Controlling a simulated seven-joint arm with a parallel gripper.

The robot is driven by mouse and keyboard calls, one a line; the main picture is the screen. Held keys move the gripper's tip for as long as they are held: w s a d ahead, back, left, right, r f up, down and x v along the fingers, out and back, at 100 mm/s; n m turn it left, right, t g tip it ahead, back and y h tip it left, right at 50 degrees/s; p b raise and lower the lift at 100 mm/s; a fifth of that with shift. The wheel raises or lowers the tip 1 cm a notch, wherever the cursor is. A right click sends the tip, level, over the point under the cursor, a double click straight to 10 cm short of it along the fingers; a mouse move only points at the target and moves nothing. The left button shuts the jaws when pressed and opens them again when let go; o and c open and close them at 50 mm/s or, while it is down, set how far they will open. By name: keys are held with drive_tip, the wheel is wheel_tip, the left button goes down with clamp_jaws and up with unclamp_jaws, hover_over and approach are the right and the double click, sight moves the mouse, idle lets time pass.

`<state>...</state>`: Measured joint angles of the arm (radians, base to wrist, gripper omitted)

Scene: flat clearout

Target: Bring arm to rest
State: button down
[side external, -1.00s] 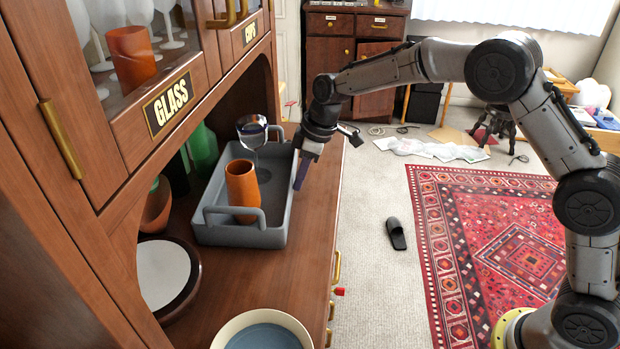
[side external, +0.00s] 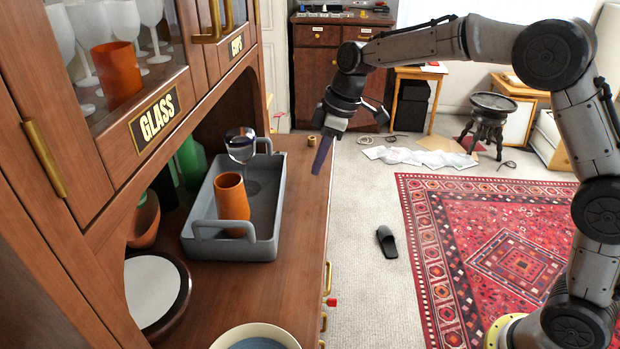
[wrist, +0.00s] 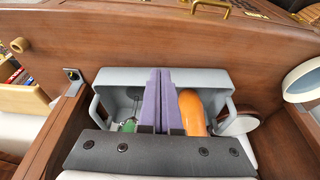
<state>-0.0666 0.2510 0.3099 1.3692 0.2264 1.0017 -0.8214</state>
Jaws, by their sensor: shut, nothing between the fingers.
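My gripper (side external: 322,155) hangs in the air to the right of the grey tray, over the right edge of the wooden counter. Its purple fingers are together with nothing between them, and they also show in the wrist view (wrist: 160,100). The grey tray (side external: 262,245) sits on the counter. An orange cup (side external: 232,200) and a stemmed glass (side external: 240,145) stand in the tray. In the wrist view the fingers cover the middle of the tray (wrist: 112,75), with the orange cup (wrist: 192,112) beside them.
The cabinet (side external: 150,160) labelled GLASS overhangs the counter (side external: 285,285) on the left. A bowl (side external: 255,338) stands at the near end of the counter. A black slipper (side external: 387,242) and a red rug (side external: 500,250) lie on the floor. The air right of the counter is free.

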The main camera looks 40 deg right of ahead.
drive_tip(key=s+d+r+m+t, duration=0.1)
drive_tip(key=s+d+r+t, duration=0.25)
drive_tip(key=s+r, duration=1.05)
drive_tip(key=s+d+f+m+h, duration=0.1)
drive_tip(key=s+f+m, duration=0.3)
drive_tip(key=s, duration=0.5)
drive_tip(key=s+d+f+m+h, duration=0.1)
drive_tip(key=s+d+f+m, duration=0.2)
drive_tip(key=s+f, duration=0.3)
drive_tip(key=s+m, duration=0.1)
drive_tip(key=s, duration=0.3)
drive_tip(key=shift+f, duration=0.1)
